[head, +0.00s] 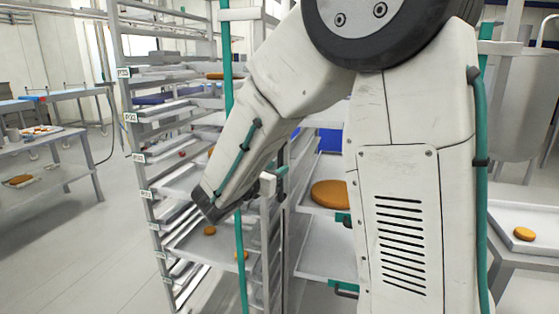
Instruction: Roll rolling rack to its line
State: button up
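A tall metal rack (168,215) with labelled tray levels stands left of centre, holding several trays and a few orange rounds. Vertical teal posts with pale brackets (240,14) stand close in front of it, and shelves with a large orange round (329,194) show behind my arm. I cannot tell which of these parts belong to the rolling rack. Its wheels and any floor line are not visible. My white arm covers the centre and right. Its dark lower end (205,204) overlaps the rack near a teal post; fingers cannot be made out, nor whether it touches anything.
Metal tables (62,160) with trays stand at the far left. Pale floor (60,250) is clear at the front left. At the right, a tray with a small orange round (524,234) rests on a stand, below a large metal vessel (520,110).

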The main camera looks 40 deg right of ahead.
aim_at(279, 160)
jog(key=shift+n+t, duration=0.7)
jog(key=shift+n, duration=0.1)
jog(key=w+d, duration=0.2)
jog(key=d, duration=0.1)
jog(key=w+d, duration=0.3)
jog(key=shift+w+f, duration=0.15)
jog(key=shift+w, duration=0.1)
grip_shut()
dwell(0.6)
